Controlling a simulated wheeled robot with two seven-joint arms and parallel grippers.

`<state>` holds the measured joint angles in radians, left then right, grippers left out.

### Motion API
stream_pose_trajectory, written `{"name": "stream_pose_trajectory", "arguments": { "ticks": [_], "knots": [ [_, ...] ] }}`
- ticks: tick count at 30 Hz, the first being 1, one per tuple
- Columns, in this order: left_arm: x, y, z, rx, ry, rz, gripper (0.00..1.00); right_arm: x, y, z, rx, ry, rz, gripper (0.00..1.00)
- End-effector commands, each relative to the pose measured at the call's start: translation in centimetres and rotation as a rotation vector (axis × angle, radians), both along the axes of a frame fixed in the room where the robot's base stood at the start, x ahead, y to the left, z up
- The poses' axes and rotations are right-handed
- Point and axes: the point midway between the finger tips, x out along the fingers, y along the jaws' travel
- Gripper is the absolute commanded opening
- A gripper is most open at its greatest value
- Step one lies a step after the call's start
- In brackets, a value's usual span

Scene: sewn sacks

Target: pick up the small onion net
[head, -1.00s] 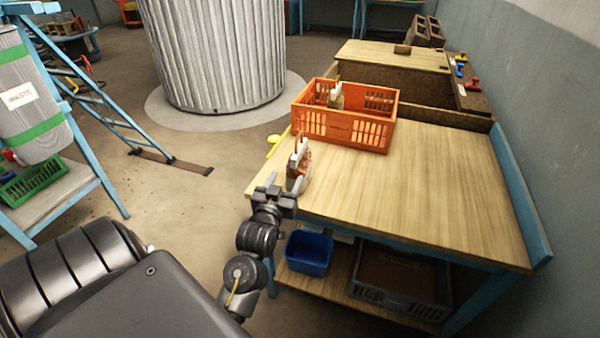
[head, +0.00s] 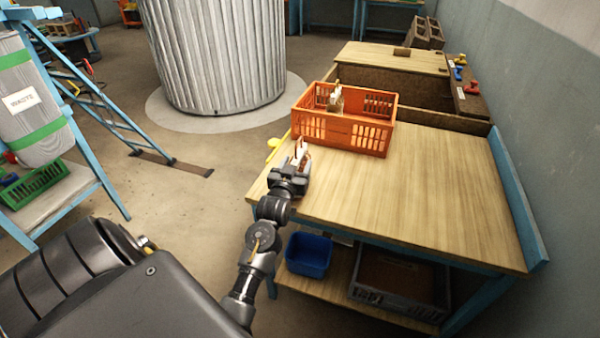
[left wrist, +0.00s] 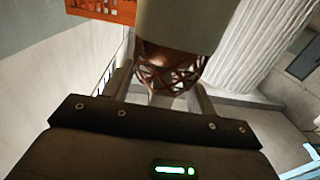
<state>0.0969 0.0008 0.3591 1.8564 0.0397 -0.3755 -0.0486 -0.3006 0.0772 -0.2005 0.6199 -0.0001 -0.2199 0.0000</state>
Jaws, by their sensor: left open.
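The small onion net (head: 302,155), reddish-brown mesh with a pale top, stands near the left edge of the wooden table (head: 430,195). My left gripper (head: 294,172) is at the net and hides its lower part in the head view. In the left wrist view, the net's mesh (left wrist: 165,68) shows between the two open fingers of the left gripper (left wrist: 162,92), under a broad pale piece. I cannot tell whether the fingers touch it. My right gripper is not in view.
An orange crate (head: 340,136) stands on the table just behind the net, with a similar pale-topped item (head: 335,99) inside. A yellow object (head: 272,146) is at the table's left edge. The table's right side is clear. A blue bin (head: 309,254) sits on the lower shelf.

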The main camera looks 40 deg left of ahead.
Motion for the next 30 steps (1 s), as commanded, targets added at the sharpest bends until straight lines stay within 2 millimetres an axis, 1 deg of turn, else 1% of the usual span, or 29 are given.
{"name": "stream_pose_trajectory", "arguments": {
  "ticks": [3,8,9,21,22,30],
  "knots": [
    [0.47,0.23,0.02,0.000,-0.001,0.000,0.57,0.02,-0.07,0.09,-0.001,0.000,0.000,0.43],
    [0.44,0.24,-0.03,0.000,-0.001,0.001,0.57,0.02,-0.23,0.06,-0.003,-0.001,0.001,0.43],
    [0.45,0.23,-0.03,0.000,-0.001,0.001,0.54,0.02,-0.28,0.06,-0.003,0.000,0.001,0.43],
    [0.42,0.19,-0.14,-0.001,0.002,0.000,0.02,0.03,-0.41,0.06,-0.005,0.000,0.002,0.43],
    [0.42,0.19,-0.17,-0.001,0.003,0.000,0.00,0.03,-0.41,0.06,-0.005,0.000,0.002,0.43],
    [0.38,0.13,-0.53,-0.004,0.010,-0.001,0.00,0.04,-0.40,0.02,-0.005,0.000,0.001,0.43]
  ]
}}
